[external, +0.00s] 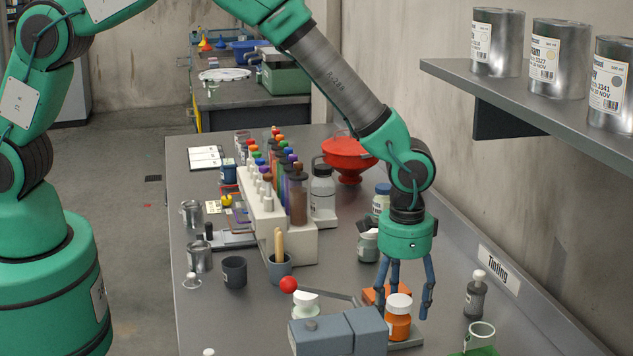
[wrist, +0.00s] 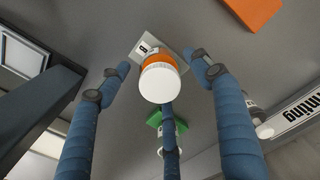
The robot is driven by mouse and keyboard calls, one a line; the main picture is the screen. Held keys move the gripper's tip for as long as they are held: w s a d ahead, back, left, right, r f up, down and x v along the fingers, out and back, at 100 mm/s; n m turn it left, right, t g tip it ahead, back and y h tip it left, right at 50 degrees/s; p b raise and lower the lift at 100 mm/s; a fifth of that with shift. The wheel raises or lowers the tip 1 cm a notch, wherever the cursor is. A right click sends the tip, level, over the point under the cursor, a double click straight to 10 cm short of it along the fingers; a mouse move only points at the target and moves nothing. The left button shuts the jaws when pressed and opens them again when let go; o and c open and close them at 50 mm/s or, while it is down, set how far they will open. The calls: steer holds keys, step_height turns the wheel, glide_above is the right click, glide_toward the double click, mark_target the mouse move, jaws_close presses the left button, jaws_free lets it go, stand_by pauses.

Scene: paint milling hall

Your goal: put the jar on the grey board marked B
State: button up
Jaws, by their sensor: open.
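The jar (external: 398,325) is orange with a white lid, upright in the external view. In the wrist view I look down on the jar (wrist: 160,82), its lid hiding most of its body. The grey board marked B (wrist: 141,52) shows beneath and beside it; the jar appears to stand on this board. The board also shows right of the jar in the external view (external: 410,340). My gripper (external: 404,298) is open above the jar. In the wrist view its fingers (wrist: 160,68) spread around the lid, with visible gaps and no clear contact.
A blue-grey box (external: 338,333) stands close left of the jar. An orange block (external: 376,295) lies behind it. A green board (external: 478,350) with a clear container is at right, near a small grey bottle (external: 475,298). A wall shelf (external: 540,100) with cans is upper right.

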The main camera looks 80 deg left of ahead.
step_height(320, 180, up, 12)
stand_by(0.6)
stand_by(0.5)
steer(key=s+a+r+t, duration=0.1)
steer(key=s+a+r, duration=0.45)
steer(key=r, duration=0.35)
steer(key=s+a+r+n+t, duration=0.1)
steer(key=s+a+r, duration=0.3)
steer(key=s+r, duration=0.3)
steer(key=s+a+r+t, duration=0.1)
steer(key=s+a+r, duration=0.3)
steer(key=r, duration=0.6)
steer(key=s+a+r+t, duration=0.1)
steer(key=s+a, duration=0.1)
steer(key=s, duration=0.6)
steer(key=s+a+r, duration=0.2)
steer(key=s+a, duration=0.1)
steer(key=s, duration=0.6)
steer(key=s+a+r+t, duration=0.1)
steer(key=s+a+r, duration=0.1)
steer(key=s, duration=0.6)
steer(key=shift+s+a+n+t, duration=0.3)
steer(key=shift+s+a+n, duration=0.1)
steer(key=shift+a, duration=0.35)
